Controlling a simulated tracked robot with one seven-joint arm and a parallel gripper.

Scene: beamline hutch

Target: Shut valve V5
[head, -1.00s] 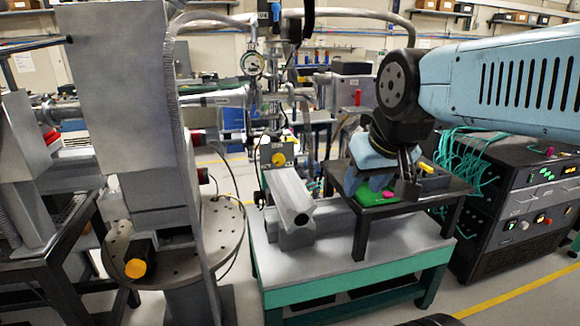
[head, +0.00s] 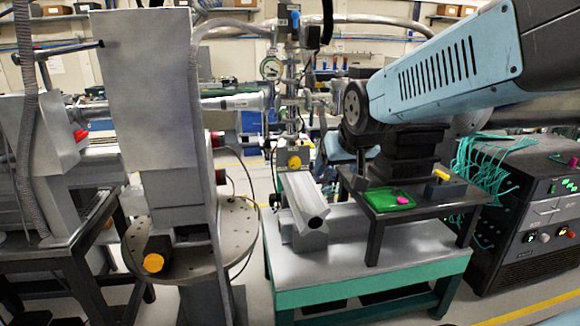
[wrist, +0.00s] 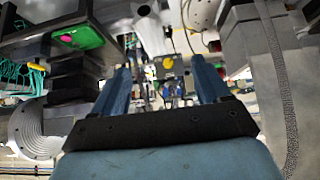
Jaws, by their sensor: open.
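My gripper (wrist: 165,72) is open in the wrist view, its two blue fingers apart with nothing between them. Beyond the fingers, at a distance, a yellow knob (wrist: 168,62) shows in the gap. In the head view a yellow round knob (head: 294,162) sits low on a vertical pipe stand, and a blue handle (head: 295,18) sits at its top beside a small dark tag. The tags are too small to read, so I cannot tell which valve is V5. My fingers are mostly hidden in the head view, behind my dark wrist.
A small dark table (head: 375,222) carries a green tray (head: 388,199) with a pink piece, beside a grey block with a yellow piece (head: 442,175). A grey beam pipe (head: 303,205) lies left of it. A tall grey box (head: 150,110) stands left; a cabinet with green cables (head: 535,215) stands right.

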